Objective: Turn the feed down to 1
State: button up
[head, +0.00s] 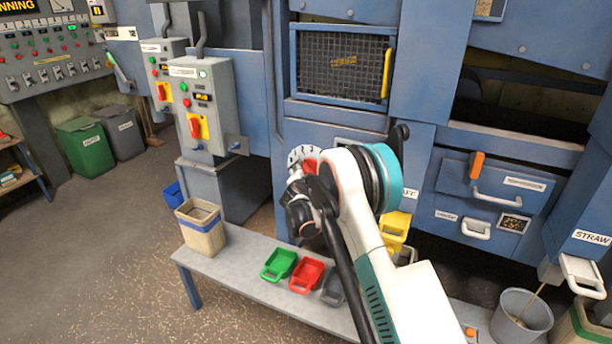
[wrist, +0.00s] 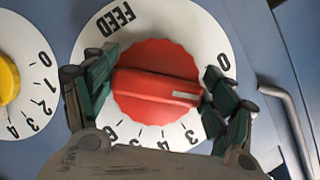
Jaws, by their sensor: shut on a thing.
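The red feed knob (wrist: 150,70) sits in the middle of a white dial (wrist: 175,18) marked FEED in the wrist view. Its grip bar lies nearly level, and its white pointer mark is at the right end, tilted slightly down. The mark points just below the 0, toward my right finger, which covers the dial there; no 1 can be read. A 3 and other numbers show along the bottom. My gripper (wrist: 158,75) is shut on the knob, one finger on each side. In the head view my arm partly hides the red knob (head: 311,165).
A yellow knob (wrist: 7,80) on another numbered dial is close on the left. A grey handle (wrist: 293,115) is at the right. Below the panel, a bench (head: 225,262) holds a tan bin (head: 201,232), a green scoop (head: 279,264) and a red scoop (head: 306,275).

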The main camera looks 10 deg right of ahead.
jog(key=shift+w+d+r+n, duration=0.1)
jog(key=shift+d+r+n, duration=0.1)
jog(key=shift+n, duration=0.2)
jog(key=o, duration=0.8)
jog(key=shift+o, duration=1.2)
jog(key=shift+d+f, duration=0.15)
jog(key=shift+a, duration=0.2)
jog(key=v, duration=1.2)
